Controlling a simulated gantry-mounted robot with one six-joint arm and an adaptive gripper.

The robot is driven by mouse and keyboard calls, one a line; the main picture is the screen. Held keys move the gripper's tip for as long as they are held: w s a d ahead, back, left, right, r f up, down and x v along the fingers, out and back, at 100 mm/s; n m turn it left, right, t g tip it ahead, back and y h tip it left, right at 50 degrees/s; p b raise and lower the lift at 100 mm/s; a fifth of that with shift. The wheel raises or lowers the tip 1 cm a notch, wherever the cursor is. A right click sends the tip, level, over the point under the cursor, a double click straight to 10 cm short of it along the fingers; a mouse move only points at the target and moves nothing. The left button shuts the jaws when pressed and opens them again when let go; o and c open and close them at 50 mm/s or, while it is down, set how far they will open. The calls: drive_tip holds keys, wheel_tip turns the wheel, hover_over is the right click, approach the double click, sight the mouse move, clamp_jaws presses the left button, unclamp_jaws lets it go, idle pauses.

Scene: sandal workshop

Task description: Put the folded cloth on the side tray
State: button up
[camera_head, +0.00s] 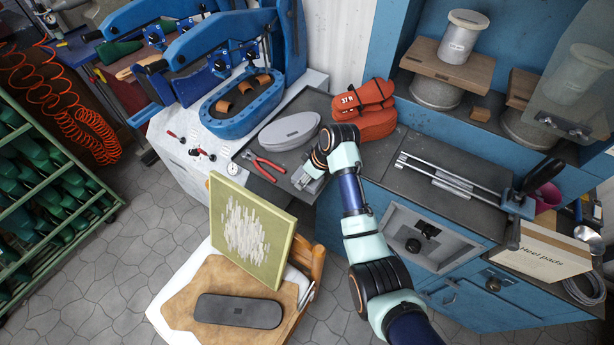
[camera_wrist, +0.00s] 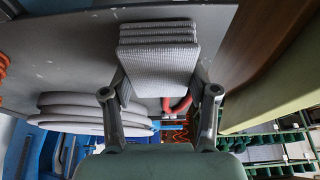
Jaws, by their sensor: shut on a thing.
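The folded cloth (camera_wrist: 158,62) is a grey, ribbed stack of layers between the two fingers of my gripper (camera_wrist: 160,86) in the wrist view. In the head view my gripper (camera_head: 304,179) is at the near end of the dark grey side tray (camera_head: 312,102), with only a little grey of the cloth showing by its fingers. The tray's grey surface also fills the upper left of the wrist view (camera_wrist: 60,50). The cloth is over or at the tray; I cannot tell whether it touches it.
Red pliers (camera_head: 262,165) and a stack of grey soles (camera_head: 288,130) lie on the tray, close to my gripper. Orange-red pouches (camera_head: 366,108) sit behind my wrist. A yellow-green board (camera_head: 246,228) stands upright in front. A blue sole press (camera_head: 235,105) is to the left.

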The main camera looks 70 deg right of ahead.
drive_tip(key=shift+f, duration=0.15)
drive_tip(key=o, duration=1.6)
drive_tip(key=shift+c, duration=0.2)
drive_tip(key=p+v, duration=0.3)
drive_tip(key=v, duration=0.9)
drive_tip(key=shift+p, duration=0.35)
drive_tip(key=shift+w+a, duration=0.1)
